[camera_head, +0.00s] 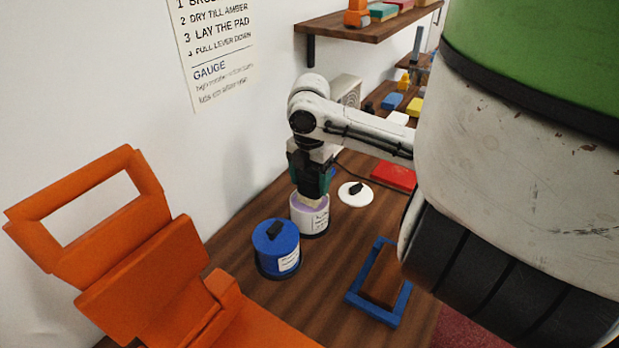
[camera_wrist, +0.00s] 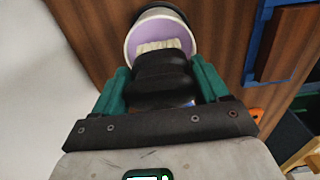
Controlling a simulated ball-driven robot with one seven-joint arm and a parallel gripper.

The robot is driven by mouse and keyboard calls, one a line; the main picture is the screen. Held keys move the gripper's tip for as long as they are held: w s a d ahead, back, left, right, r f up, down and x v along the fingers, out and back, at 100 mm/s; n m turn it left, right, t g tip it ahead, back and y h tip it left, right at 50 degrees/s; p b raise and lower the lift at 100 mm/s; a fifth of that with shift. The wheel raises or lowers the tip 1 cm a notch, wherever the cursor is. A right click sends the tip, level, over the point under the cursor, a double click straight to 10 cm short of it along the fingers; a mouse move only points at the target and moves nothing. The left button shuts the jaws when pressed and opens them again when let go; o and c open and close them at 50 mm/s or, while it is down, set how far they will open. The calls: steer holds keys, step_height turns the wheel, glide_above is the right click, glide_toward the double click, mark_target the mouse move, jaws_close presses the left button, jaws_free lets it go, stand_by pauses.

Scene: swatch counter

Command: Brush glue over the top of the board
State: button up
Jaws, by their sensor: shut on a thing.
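The board (camera_head: 384,273) is a brown slab lying in a blue frame (camera_head: 371,310) at the right front of the counter; it also shows in the wrist view (camera_wrist: 292,45) at the upper right. My gripper (camera_head: 312,190) is shut on the black handle of a brush (camera_wrist: 160,75), its teal fingers on either side. The pale bristles point down at the mouth of an open white pot (camera_head: 310,222) with a lilac inside, which also shows in the wrist view (camera_wrist: 133,42). I cannot tell how deep the bristles sit.
A closed blue pot (camera_head: 276,249) stands just left of the open pot. A white lid with a black knob (camera_head: 352,198) lies behind it, near a red block (camera_head: 393,175). A large orange press (camera_head: 150,270) fills the left. A shelf (camera_head: 365,28) hangs on the back wall.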

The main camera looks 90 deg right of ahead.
steer(key=shift+f+b, duration=0.5)
steer(key=shift+f, duration=0.1)
stand_by(1.8)
steer(key=shift+r+p, duration=2.85)
steer(key=shift+r, duration=0.75)
